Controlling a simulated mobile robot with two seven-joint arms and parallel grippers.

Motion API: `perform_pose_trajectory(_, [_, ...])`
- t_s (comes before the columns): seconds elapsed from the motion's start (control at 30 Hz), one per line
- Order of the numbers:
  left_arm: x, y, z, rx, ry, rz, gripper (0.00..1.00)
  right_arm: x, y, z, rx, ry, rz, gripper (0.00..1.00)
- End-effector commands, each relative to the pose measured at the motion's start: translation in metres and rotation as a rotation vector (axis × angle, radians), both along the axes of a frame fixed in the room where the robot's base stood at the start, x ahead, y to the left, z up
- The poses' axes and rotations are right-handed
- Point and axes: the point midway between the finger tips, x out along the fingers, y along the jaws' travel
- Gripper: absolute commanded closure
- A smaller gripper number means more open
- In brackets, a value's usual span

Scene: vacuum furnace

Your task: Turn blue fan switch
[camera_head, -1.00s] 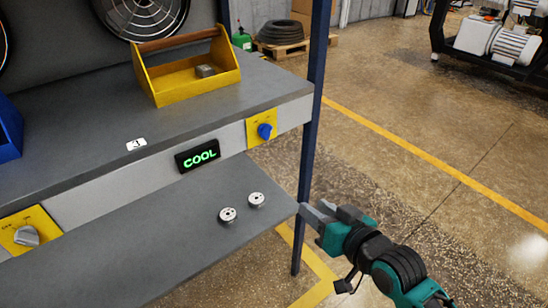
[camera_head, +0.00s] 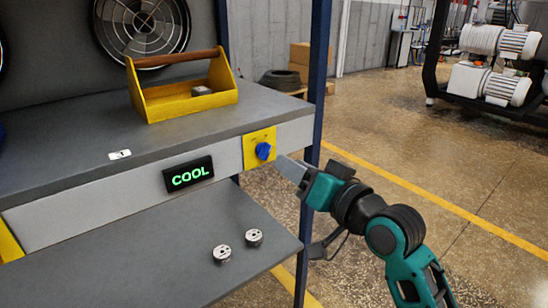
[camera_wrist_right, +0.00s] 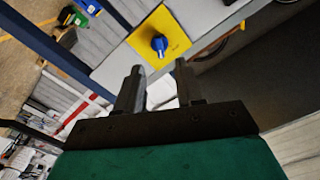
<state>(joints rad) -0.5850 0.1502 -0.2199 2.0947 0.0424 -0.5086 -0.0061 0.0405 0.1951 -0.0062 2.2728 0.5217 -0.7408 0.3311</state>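The blue fan switch (camera_head: 263,151) is a round knob on a yellow plate (camera_head: 250,160) on the front edge of the grey workbench. It also shows in the right wrist view (camera_wrist_right: 159,43), ahead of the fingers. My right gripper (camera_head: 284,168) is just to the right of the switch in the head view. In the right wrist view my right gripper (camera_wrist_right: 157,82) has its two fingers apart with nothing between them, and the knob appears beyond the tips, apart from them. A black display (camera_head: 188,175) reads COOL in green. My left gripper is not in view.
A yellow toolbox (camera_head: 185,95) with a brown handle stands on the bench. Two small metal discs (camera_head: 222,253) (camera_head: 254,237) lie on the lower shelf (camera_head: 170,275). A dark blue post (camera_head: 318,85) stands right of the switch.

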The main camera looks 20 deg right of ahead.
Motion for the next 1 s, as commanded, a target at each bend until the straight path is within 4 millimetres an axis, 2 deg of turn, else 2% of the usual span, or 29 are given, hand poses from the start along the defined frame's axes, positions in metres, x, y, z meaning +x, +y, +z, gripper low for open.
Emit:
perform_pose_trajectory(0.1, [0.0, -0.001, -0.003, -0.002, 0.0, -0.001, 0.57, 0.021, 0.008, -0.001, 0.002, -0.002, 0.001, 0.63])
perform_pose_trajectory(0.33, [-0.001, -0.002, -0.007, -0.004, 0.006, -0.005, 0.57, 0.049, 0.018, -0.001, -0.001, 0.0, 0.001, 0.63])
perform_pose_trajectory(0.5, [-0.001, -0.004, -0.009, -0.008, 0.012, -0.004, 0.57, 0.058, 0.022, -0.001, -0.001, 0.002, 0.001, 0.63])
perform_pose_trajectory(0.77, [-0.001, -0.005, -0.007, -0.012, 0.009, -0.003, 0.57, 0.059, 0.022, 0.0, -0.002, 0.001, 0.001, 0.63])
perform_pose_trajectory(1.0, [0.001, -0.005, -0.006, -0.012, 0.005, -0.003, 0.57, 0.059, 0.022, 0.0, -0.002, 0.001, 0.001, 0.83])
